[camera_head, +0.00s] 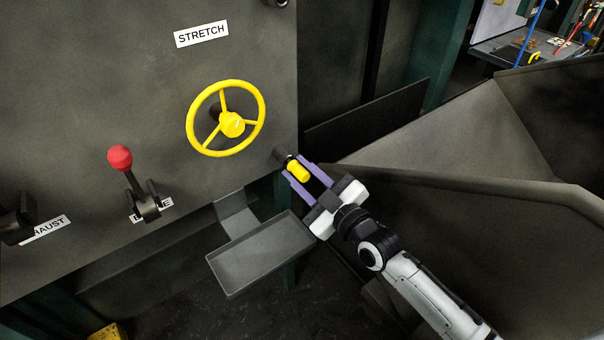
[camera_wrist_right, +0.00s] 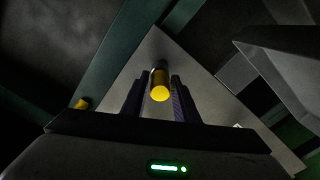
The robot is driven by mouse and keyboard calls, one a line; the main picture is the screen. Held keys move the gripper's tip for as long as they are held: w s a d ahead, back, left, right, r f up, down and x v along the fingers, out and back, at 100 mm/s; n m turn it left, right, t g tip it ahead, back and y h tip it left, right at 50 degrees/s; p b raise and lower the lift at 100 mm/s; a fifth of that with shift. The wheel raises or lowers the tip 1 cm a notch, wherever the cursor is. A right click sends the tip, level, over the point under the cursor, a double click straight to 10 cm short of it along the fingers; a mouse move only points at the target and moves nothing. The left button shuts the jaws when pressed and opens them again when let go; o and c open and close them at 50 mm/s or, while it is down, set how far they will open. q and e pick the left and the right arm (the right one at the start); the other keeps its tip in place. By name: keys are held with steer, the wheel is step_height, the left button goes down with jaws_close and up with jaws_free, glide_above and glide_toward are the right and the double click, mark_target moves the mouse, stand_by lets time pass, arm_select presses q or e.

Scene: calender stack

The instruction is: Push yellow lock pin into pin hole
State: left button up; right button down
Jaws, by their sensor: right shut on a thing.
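The yellow lock pin (camera_head: 298,171) is at the lower right corner of the grey machine panel, beside a dark cylindrical fitting (camera_head: 281,154). My right gripper (camera_head: 299,170) has its purple fingers on either side of the pin and is shut on it. In the right wrist view the pin's round yellow end (camera_wrist_right: 160,92) faces the camera between the two fingers (camera_wrist_right: 160,98). Behind it a dark shaft runs toward the grey panel. The pin hole itself is hidden, and I cannot tell how deep the pin sits. My left gripper is not in view.
A yellow handwheel (camera_head: 232,124) and a red-knobbed lever (camera_head: 121,159) stand out from the panel (camera_head: 70,90). A grey tray (camera_head: 262,258) hangs below the pin. A large dark sloping chute (camera_head: 470,205) lies to the right, close to my right arm.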

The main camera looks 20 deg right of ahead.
steer(key=shift+w+a, duration=0.25)
steer(key=shift+w, duration=0.4)
steer(key=c, duration=1.3)
jaws_free()
steer(key=shift+o, duration=0.9)
steer(key=shift+s, duration=0.15)
steer(key=shift+p+v, duration=0.45)
steer(key=shift+v, duration=0.4)
steer(key=shift+p+v, duration=1.2)
steer(key=shift+v, duration=1.35)
steer(key=shift+d, duration=0.1)
